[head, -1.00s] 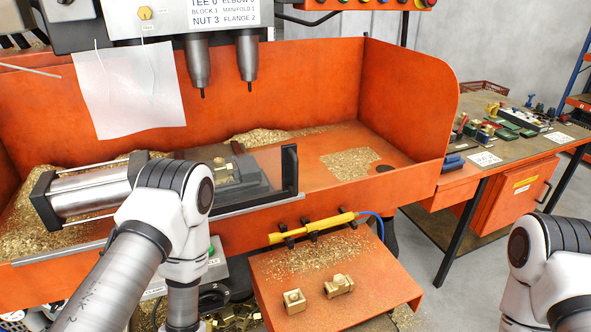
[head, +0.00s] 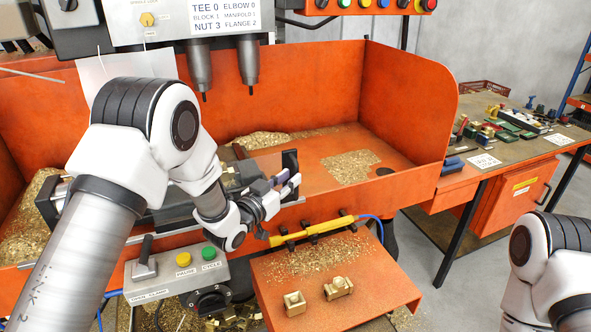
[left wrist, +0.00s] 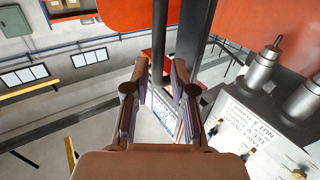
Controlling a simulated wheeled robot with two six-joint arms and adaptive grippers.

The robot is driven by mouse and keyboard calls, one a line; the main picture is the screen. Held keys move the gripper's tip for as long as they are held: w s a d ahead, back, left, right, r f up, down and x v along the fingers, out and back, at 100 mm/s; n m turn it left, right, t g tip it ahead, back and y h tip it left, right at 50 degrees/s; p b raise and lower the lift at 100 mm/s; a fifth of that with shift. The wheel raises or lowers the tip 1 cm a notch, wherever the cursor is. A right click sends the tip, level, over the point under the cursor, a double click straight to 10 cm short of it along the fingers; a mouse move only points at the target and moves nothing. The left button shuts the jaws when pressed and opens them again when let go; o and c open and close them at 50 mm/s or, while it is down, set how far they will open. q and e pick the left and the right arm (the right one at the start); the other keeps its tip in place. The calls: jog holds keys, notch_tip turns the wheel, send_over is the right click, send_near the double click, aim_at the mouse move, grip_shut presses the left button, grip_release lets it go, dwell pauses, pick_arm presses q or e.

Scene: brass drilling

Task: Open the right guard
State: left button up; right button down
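The right guard's upright black handle (head: 290,160) stands at the right end of the clear panel (head: 266,163), above the front rail of the orange chip tray. My left gripper (head: 289,184) is right at the handle, in front of its lower part. In the left wrist view the left gripper's fingers (left wrist: 157,82) are spread apart. A dark upright bar (left wrist: 158,45) shows between and beyond the fingertips; I cannot tell whether they touch it. My left arm hides much of the vise and the guard's left part. My right gripper is out of view; only a right arm link shows.
The orange tray (head: 400,100) has a high back and right wall. Two spindles (head: 248,62) hang above it. A control box (head: 180,270) with a lever and buttons and a shelf (head: 375,290) with two brass parts are in front. A workbench (head: 520,150) stands right.

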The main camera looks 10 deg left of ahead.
aim_at(296, 196)
pick_arm(q)
jog(key=x, duration=0.3)
jog(key=shift+w+d+p, duration=0.15)
jog(key=shift+d+p, duration=0.1)
jog(key=shift+p, duration=0.1)
grip_shut()
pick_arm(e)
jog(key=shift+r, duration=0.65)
pick_arm(q)
jog(key=shift+a, duration=0.1)
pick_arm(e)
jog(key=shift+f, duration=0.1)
